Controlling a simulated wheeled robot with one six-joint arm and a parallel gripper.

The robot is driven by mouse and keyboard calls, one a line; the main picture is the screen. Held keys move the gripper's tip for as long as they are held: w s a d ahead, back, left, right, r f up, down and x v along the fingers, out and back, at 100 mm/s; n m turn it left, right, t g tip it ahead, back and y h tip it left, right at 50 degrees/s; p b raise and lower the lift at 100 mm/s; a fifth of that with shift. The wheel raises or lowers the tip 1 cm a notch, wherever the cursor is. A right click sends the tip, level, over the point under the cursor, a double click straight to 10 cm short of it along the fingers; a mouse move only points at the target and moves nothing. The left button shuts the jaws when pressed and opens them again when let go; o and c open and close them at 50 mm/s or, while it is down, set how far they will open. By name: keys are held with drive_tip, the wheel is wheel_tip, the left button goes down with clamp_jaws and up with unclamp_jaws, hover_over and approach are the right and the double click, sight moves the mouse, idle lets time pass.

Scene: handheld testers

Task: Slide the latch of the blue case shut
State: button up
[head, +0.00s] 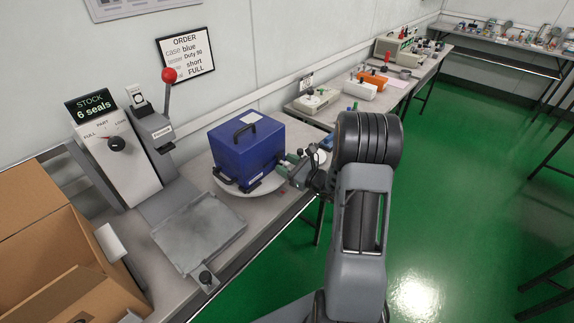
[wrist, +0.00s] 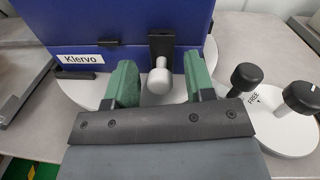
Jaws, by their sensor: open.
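The blue case (head: 248,150), with a black carry handle on its lid, stands upright on a round white plate (head: 247,192) on the bench. The latch (wrist: 161,46) is a dark upright piece on that face with a pale round knob (wrist: 159,81). My gripper (wrist: 158,72) is open, its green fingers on either side of the knob, with gaps left and right. Whether the fingertips touch the case is unclear. In the head view my gripper (head: 293,164) is at the case's right side.
Two black knobs, one (wrist: 246,77) near a "FREE" marking, stand right of the case. A sealing machine (head: 120,150) with a red-balled lever and a grey metal plate (head: 200,232) are left. An open cardboard box (head: 45,240) is at the near left. Testers line the bench beyond.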

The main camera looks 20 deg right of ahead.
clamp_jaws()
idle(0.5)
